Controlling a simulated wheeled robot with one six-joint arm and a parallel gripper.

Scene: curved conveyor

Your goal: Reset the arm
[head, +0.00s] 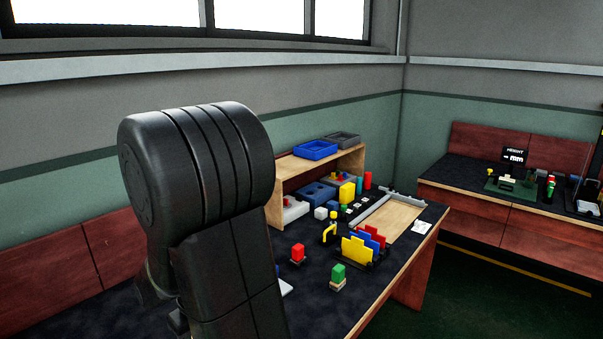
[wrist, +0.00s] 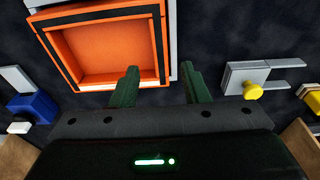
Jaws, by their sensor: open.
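My arm (head: 215,210) fills the left middle of the head view, raised and bent in front of the dark bench. My gripper does not show clearly there. In the wrist view my gripper (wrist: 160,85) shows two dark green fingers, apart, with nothing between them. The fingertips point toward an orange tray (wrist: 110,50) with a dark and white border, and overlap its near edge in the picture. I cannot tell the height of the fingers above it.
A grey fixture with a yellow knob (wrist: 253,90) and a blue piece (wrist: 40,105) flank the gripper.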

